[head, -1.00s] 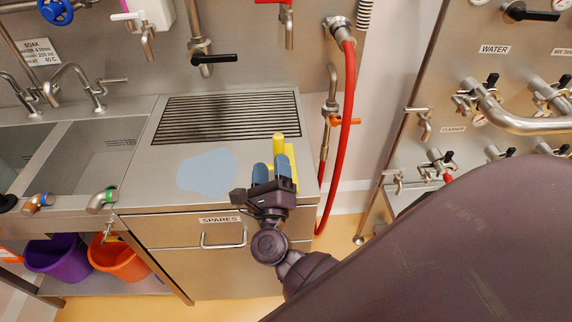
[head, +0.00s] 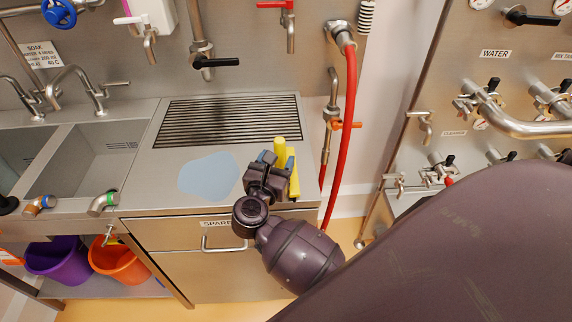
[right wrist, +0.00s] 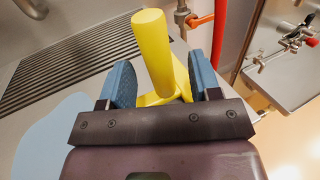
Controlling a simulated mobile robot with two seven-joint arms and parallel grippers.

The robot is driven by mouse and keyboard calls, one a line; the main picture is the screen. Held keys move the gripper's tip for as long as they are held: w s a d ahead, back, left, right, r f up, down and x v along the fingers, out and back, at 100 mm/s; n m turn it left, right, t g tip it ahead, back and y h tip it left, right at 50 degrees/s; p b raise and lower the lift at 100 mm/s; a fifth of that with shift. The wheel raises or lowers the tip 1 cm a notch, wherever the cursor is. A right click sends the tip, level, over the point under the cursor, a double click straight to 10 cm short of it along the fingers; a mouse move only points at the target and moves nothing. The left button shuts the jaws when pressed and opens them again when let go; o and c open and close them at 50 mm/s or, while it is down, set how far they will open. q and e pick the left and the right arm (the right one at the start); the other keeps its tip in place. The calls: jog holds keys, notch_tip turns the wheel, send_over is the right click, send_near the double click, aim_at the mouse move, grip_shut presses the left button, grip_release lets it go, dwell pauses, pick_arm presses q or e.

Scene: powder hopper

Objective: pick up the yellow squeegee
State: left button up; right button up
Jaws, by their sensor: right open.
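The yellow squeegee (head: 280,150) is on the steel counter near its right edge, with its handle pointing up. In the right wrist view its yellow handle (right wrist: 155,52) rises between the two blue finger pads, and the yellow base shows low between them. My right gripper (head: 274,160) is open, its fingers on either side of the squeegee, with a visible gap at least on the left. The gripper and wrist hide part of the squeegee in the head view. My left gripper does not show.
A pale blue puddle-like patch (head: 208,175) lies on the counter left of the gripper. A slatted drain grate (head: 228,120) is behind. A red hose (head: 348,120) hangs right of the counter. Sinks (head: 95,155) are at the left, and buckets (head: 55,257) stand below.

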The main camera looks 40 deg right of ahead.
jog(key=shift+p+x, duration=0.65)
jog(key=shift+x, duration=1.9)
jog(key=shift+a+r, duration=0.1)
jog(key=shift+r, duration=0.05)
grip_shut()
